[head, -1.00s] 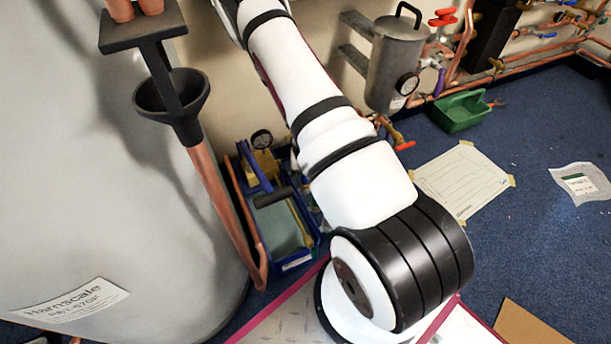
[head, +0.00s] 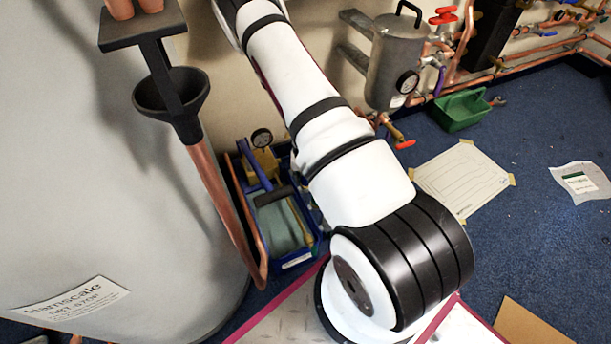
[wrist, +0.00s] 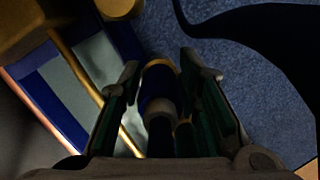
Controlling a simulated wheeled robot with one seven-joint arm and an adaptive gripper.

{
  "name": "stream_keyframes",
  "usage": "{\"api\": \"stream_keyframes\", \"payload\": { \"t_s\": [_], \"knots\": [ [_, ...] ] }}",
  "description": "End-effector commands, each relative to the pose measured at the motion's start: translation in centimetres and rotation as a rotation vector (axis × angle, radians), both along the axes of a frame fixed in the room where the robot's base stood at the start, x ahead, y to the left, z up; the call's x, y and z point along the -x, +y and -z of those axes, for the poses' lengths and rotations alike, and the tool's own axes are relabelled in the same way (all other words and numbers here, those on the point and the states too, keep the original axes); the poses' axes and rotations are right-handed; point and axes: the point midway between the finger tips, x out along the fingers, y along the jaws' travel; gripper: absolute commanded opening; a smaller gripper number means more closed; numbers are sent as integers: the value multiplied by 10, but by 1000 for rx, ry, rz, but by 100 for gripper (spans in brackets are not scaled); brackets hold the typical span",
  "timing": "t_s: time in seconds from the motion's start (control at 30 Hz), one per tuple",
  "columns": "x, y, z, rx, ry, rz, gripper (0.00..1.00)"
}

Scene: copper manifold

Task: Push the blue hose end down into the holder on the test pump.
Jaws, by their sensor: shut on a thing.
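The test pump shows in the head view as a blue trough (head: 298,259) with a yellow body and a round gauge (head: 262,138), beside the big grey cylinder. In the wrist view its blue and grey trough (wrist: 55,105) lies to the left, with a brass-coloured rod across it. My gripper (wrist: 160,75) is shut on the blue hose end (wrist: 158,84), a dark blue piece with a pale ring between the two fingers. My arm hides the gripper and hose end in the head view. The holder cannot be made out, nor whether the hose end touches it.
The grey cylinder (head: 120,240) with a black funnel and copper pipe stands close on the left. A grey vessel (head: 396,65) and copper pipework line the wall.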

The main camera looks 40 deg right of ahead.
Motion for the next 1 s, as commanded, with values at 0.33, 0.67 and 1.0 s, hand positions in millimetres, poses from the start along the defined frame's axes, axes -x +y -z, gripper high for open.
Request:
{"api": "stream_keyframes", "payload": {
  "t_s": [0.33,0.67,1.0],
  "knots": [
    [0,0,2,0,0,0,0],
    [0,0,2,0,0,0,54],
    [1,1,-12,1,-1,1,54]
  ]
}}
